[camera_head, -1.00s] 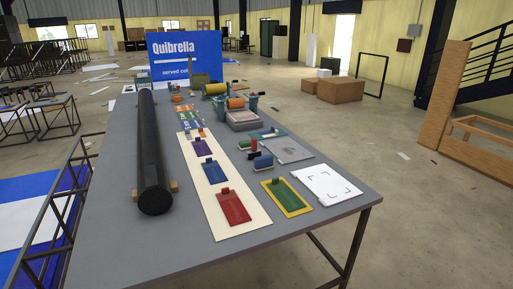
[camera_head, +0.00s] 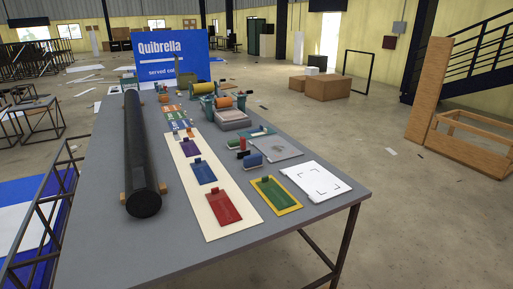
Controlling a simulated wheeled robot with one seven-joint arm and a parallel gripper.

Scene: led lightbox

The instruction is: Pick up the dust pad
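No object is marked as the dust pad, and I cannot tell for certain which one it is. Possible pads on the grey table (camera_head: 182,246) are a small blue block (camera_head: 252,162) beside a grey plate (camera_head: 277,148), and a green pad with a raised grip (camera_head: 275,194) on a yellow-edged board. A red pad (camera_head: 223,208), a blue pad (camera_head: 203,172) and a purple pad (camera_head: 190,147), each with a small grip, lie in a row on a long cream board (camera_head: 188,199). My gripper is not in view.
A long black roll (camera_head: 138,150) lies along the table's left side on wooden blocks. A white panel with corner marks (camera_head: 315,181) lies near the right edge. A blue Quibrella sign (camera_head: 171,57) stands behind.

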